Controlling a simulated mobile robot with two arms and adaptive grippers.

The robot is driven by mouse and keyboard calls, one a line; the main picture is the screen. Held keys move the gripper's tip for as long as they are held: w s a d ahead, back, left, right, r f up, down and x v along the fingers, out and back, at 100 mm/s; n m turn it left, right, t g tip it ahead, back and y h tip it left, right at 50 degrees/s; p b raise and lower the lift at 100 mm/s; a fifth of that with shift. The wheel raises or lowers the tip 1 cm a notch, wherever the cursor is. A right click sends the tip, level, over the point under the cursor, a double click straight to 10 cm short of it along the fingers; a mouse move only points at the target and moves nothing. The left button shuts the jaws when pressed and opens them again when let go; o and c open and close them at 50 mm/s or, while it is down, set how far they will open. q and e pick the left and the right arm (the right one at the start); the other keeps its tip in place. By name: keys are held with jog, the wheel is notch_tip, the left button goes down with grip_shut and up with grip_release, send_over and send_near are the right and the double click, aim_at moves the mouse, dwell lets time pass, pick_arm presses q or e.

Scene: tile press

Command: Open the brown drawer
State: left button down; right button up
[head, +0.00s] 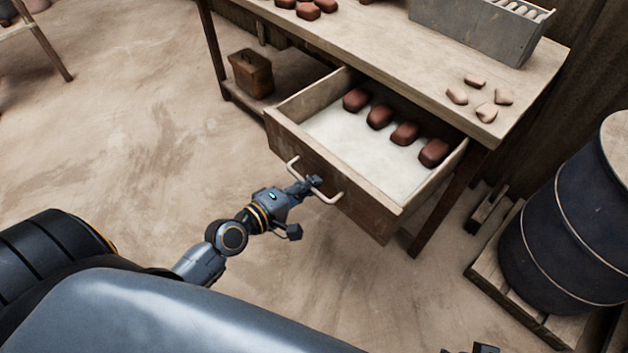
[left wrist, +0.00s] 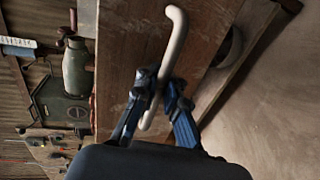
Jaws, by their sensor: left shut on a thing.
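The brown drawer (head: 330,178) is pulled well out from under the wooden table in the head view. A row of several reddish-brown blocks (head: 379,117) lies on its pale bottom (head: 345,140). A light curved handle (head: 292,166) is fixed to its front. My left gripper (head: 314,184) is shut on the handle's bar. In the left wrist view the fingers (left wrist: 160,92) close around the handle (left wrist: 174,42), with the drawer's brown front (left wrist: 205,30) behind. A small part of my right gripper (head: 472,350) shows at the bottom edge; its fingers are not clear.
The table (head: 385,40) carries more reddish blocks (head: 309,11), pale pieces (head: 486,112) and a grey bin (head: 480,28). A dark blue barrel (head: 565,235) stands on a pallet at the right.

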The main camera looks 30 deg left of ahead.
dwell(0.3)
pick_arm(q)
jog(key=c, duration=1.4)
grip_release()
jog(key=shift+c, duration=0.2)
jog(key=shift+s+a, duration=0.1)
jog(key=shift+s, duration=0.05)
jog(key=v, duration=1.1)
jog(key=shift+s, duration=0.35)
jog(key=shift+a+r, duration=0.1)
